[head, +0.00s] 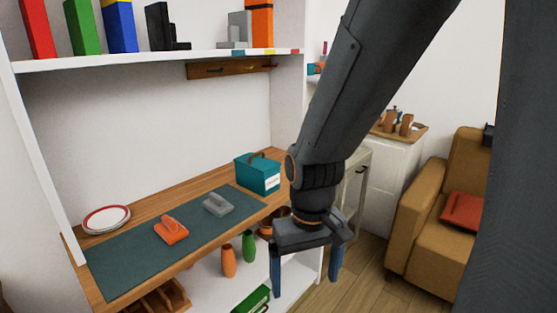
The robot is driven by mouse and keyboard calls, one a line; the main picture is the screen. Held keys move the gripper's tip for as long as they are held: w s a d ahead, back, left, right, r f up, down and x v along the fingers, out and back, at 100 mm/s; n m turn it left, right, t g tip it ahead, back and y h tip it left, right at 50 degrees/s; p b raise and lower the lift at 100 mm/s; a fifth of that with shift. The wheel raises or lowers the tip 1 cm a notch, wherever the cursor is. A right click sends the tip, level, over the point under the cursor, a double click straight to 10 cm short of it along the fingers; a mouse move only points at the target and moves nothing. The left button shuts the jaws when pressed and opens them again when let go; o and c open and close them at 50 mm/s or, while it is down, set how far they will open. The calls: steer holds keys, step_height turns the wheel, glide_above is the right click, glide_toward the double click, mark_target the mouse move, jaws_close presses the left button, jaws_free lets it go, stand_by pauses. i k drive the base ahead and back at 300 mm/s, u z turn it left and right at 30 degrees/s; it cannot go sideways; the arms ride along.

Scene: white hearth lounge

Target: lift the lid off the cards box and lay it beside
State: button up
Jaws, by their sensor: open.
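The cards box (261,178) is a teal box with a white label on its front, at the right end of the wooden counter. The right edge of the box is close to my arm in the picture.
A dark green mat (130,262) covers much of the counter (108,301), with an orange object (171,231) and a grey object (217,205) on it. A red-rimmed plate (106,219) stands at the left. A shelf (150,58) with books runs above. An armchair (432,220) stands right.

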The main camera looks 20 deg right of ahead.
mark_target(263, 165)
steer(key=z, duration=0.3)
steer(key=k, duration=0.45)
steer(key=z, duration=1)
steer(key=i, duration=0.75)
steer(key=u, duration=0.95)
steer(key=i, duration=0.8)
steer(key=u, duration=0.8)
